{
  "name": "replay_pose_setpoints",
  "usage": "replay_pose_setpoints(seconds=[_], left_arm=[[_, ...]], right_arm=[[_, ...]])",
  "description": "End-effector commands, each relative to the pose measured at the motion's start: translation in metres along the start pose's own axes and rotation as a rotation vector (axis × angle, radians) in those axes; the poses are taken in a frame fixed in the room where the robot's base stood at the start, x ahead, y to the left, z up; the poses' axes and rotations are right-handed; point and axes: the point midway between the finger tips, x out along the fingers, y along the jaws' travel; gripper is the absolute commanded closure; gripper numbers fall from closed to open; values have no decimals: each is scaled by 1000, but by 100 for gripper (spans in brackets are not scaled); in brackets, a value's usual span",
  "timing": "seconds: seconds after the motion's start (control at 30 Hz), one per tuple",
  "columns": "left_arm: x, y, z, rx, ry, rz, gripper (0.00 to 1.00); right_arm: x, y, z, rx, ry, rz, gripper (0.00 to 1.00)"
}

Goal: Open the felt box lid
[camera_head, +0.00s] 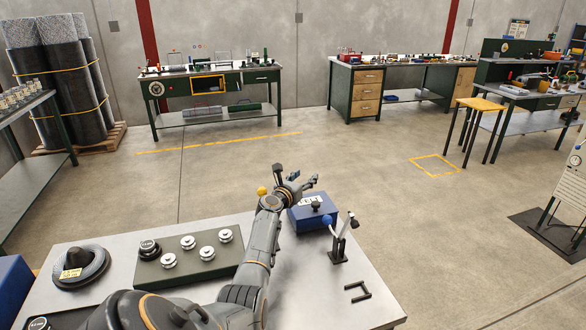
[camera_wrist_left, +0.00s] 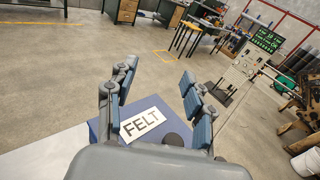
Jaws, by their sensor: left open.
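The felt box (camera_head: 325,221) is a blue box near the far right edge of the grey table, with its lid closed. A white label (camera_head: 309,200) and a dark knob (camera_head: 316,206) are on its lid. In the left wrist view the label reads FELT (camera_wrist_left: 142,125), and the knob (camera_wrist_left: 172,139) is partly hidden by my gripper body. My left gripper (camera_head: 297,177) is open and empty over the box's far left side. Its spread fingers also show in the left wrist view (camera_wrist_left: 158,78). I cannot tell whether it touches the box. My right gripper is not in view.
A green block with several metal knobs (camera_head: 188,258) and a dark felt piece (camera_head: 80,268) are at left.

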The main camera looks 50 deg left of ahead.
Motion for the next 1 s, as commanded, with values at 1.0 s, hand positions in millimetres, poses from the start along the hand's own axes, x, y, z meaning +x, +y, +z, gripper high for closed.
replay_pose_setpoints(seconds=[1.0], left_arm=[[-99,2,-2,-1,3,1,48]], right_arm=[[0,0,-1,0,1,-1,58]])
